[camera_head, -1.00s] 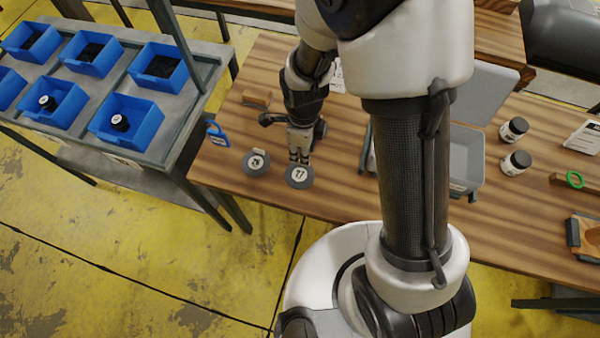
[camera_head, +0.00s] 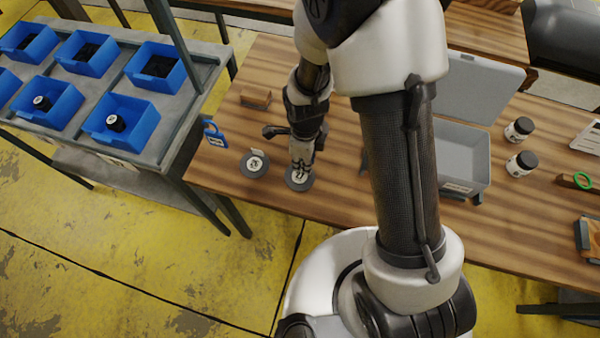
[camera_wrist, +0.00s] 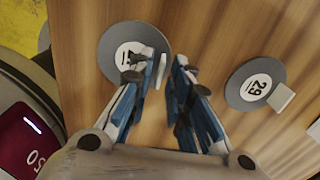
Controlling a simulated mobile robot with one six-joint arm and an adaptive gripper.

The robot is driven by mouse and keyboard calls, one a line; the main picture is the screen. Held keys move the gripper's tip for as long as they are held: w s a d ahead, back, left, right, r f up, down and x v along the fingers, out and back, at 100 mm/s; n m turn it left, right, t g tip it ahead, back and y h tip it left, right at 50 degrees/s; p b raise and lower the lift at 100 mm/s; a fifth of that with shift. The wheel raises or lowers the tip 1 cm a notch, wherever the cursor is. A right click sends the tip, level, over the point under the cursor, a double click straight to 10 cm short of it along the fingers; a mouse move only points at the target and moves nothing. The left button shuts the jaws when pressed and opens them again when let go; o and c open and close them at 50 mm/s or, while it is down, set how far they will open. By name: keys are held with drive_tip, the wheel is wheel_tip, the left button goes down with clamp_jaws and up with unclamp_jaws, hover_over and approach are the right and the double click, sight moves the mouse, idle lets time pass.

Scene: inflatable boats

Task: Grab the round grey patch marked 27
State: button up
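The round grey patch marked 27 (camera_head: 298,181) lies flat on the wooden table near its front edge. In the wrist view this patch (camera_wrist: 118,40) is partly covered by my left finger, which hides part of its number. A small pale upright tab (camera_wrist: 161,72) at its edge shows between my fingers, close to the left one. My gripper (camera_head: 303,160) points down at the far side of the patch. In the wrist view my gripper (camera_wrist: 168,70) is open, with a clear gap between the fingers. I cannot tell whether a finger touches the tab.
A second round grey patch (camera_head: 254,164), seemingly marked 29 in the wrist view (camera_wrist: 256,84), lies just left in the head view. A wooden block (camera_head: 256,97), blue padlock-like item (camera_head: 214,135) and grey open case (camera_head: 462,160) are nearby. Blue bins (camera_head: 120,120) stand left.

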clamp_jaws()
